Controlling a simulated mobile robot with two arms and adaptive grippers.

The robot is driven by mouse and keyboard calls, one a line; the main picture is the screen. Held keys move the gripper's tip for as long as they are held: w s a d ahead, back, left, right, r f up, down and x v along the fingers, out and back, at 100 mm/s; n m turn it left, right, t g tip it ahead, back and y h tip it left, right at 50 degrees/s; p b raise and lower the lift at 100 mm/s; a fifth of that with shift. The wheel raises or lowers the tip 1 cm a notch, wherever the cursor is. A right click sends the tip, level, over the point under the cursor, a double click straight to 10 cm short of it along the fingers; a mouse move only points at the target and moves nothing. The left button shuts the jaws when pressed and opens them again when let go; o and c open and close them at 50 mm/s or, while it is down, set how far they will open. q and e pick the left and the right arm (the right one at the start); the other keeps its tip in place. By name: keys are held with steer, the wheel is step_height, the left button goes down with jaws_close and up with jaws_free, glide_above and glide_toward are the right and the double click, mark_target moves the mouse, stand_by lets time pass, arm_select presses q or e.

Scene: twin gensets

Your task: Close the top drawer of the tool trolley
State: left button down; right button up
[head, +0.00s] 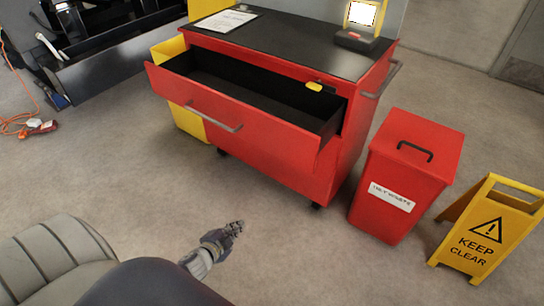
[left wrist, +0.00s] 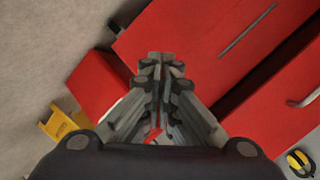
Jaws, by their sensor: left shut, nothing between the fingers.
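The red tool trolley (head: 330,165) stands in the middle of the head view with a black top. Its top drawer (head: 195,108) is pulled out, with a grey bar handle (head: 215,119) on its front and a dark inside with a small yellow item (head: 314,87) near its right end. My left gripper (head: 238,224) is shut and empty, low over the floor in front of the trolley and apart from the drawer. In the left wrist view the shut fingers (left wrist: 158,62) show in front of red surfaces. My right gripper is not in view.
A red lidded bin (head: 405,175) stands right of the trolley, with a yellow "KEEP CLEAR" sign (head: 486,230) beyond it. A yellow bin (head: 184,121) is at the trolley's left. An orange cable (head: 17,121) lies at far left. The floor before the drawer is clear.

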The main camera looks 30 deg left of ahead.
arm_select(q)
steer(key=w+a+r+m+t+b, duration=0.1)
steer(key=w+r+m+t+b, duration=0.15)
steer(key=r, duration=0.25)
steer(key=w+a+r+m+t+b, duration=0.1)
steer(key=w+r+m, duration=0.15)
steer(key=r, duration=0.25)
steer(key=m+t+h+b, duration=0.2)
steer(key=m+h, duration=0.1)
steer(key=m, duration=0.2)
glide_toward(272, 139)
steer(key=w, duration=0.5)
steer(key=shift+w+d+f, duration=0.1)
steer(key=shift+d, duration=0.1)
steer(key=shift+w+n+b, duration=0.3)
steer(key=shift+w, duration=0.1)
steer(key=shift+w+d, duration=0.1)
steer(key=shift+w, duration=0.4)
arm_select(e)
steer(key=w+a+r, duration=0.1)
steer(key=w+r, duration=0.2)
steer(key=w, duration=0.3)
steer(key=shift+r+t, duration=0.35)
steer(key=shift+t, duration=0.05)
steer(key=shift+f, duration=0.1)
